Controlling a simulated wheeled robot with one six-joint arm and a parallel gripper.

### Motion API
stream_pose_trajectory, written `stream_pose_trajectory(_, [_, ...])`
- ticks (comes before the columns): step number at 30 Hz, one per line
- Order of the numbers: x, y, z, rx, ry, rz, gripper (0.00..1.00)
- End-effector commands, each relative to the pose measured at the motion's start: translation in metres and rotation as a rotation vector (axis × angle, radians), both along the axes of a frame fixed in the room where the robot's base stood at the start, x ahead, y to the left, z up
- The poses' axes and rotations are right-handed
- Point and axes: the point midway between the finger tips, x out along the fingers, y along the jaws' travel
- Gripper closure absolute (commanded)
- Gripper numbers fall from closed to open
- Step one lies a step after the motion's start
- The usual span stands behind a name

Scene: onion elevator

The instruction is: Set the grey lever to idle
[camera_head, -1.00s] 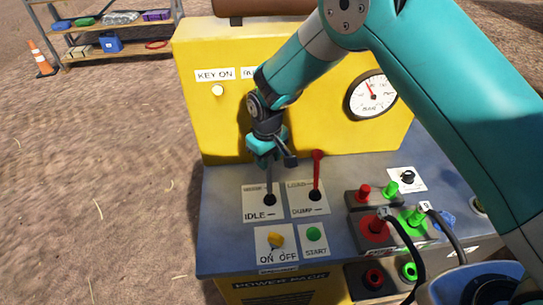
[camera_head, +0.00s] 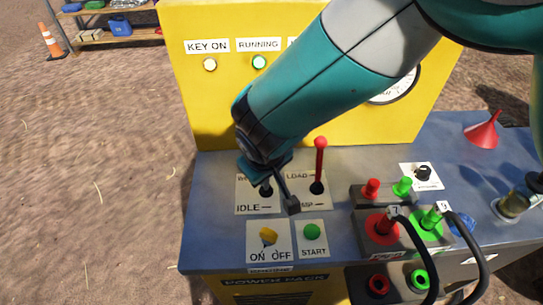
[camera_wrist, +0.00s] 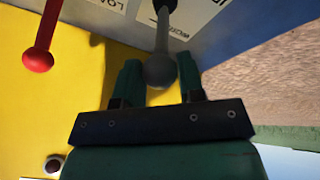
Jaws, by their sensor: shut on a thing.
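The grey lever shows in the wrist view (camera_wrist: 162,34), its round knob between my fingertips. In the head view its dark base (camera_head: 266,191) sits on a white plate (camera_head: 244,199) marked IDLE at the near end, with a partly hidden word at the far end. My gripper (camera_wrist: 160,76) is closed around the knob. In the head view my gripper (camera_head: 262,166) hangs over the lever and hides its upper part, so I cannot tell its exact tilt.
A red lever (camera_head: 320,160) stands upright just right, on the LOAD/DUMP plate. A yellow switch (camera_head: 268,236) and green START button (camera_head: 312,232) lie nearer. Hose couplings (camera_head: 384,224) are at right. The yellow panel (camera_head: 190,90) rises behind, with a RUNNING light (camera_head: 259,62).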

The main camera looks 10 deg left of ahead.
Motion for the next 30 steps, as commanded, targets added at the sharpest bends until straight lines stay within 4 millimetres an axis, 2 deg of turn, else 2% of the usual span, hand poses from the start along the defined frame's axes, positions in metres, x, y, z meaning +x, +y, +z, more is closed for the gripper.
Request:
stream_pose_trajectory(15, [-0.0076,-0.0021,-0.0055,-0.007,0.015,0.003,1.0])
stream_pose_trajectory(16, [-0.0077,-0.0022,-0.0055,-0.007,0.015,0.003,0.63])
stream_pose_trajectory(19, [-0.007,-0.002,-0.0051,-0.006,0.013,0.003,0.4])
stream_pose_trajectory(30, [-0.0062,-0.0014,0.0022,0.0,0.006,0.0,0.4])
